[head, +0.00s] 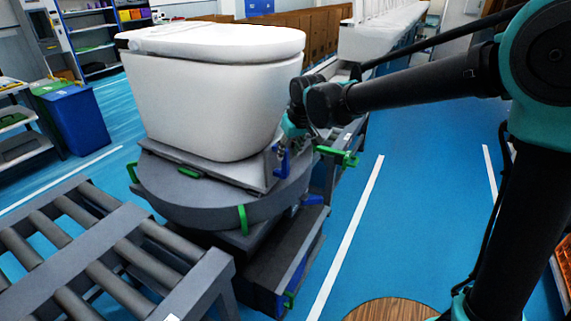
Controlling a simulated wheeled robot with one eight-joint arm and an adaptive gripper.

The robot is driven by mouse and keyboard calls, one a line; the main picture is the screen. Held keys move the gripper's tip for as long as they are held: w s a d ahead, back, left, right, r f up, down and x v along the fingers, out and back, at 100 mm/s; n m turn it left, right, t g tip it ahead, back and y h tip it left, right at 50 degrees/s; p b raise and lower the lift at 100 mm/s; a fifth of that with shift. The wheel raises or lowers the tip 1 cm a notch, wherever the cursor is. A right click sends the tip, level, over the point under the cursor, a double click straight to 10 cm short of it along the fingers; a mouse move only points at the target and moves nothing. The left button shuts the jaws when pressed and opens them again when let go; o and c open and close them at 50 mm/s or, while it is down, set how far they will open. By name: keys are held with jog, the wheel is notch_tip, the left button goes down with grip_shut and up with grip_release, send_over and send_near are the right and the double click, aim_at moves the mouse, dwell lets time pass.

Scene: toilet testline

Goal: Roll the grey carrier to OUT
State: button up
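The grey carrier (255,178) is a flat plate with a white toilet (215,100) standing upright on it. It lies on a round dark grey turntable (215,207) with green tabs. A blue bracket (282,160) shows at the carrier's right corner. My arm reaches in from the right, and my gripper (291,130) is at the carrier's right side, close to the blue bracket. Its fingers are small and partly hidden, so I cannot tell whether they touch or hold anything. No OUT label is readable.
A roller conveyor (95,250) fills the left foreground, close to the turntable. Another line with white toilets (385,35) runs away behind. A green handle (338,155) sticks out right of the turntable. Blue bin (78,120) stands left.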

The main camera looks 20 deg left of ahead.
aim_at(287, 159)
jog(key=x, duration=0.7)
jog(key=shift+f, duration=0.15)
grip_shut()
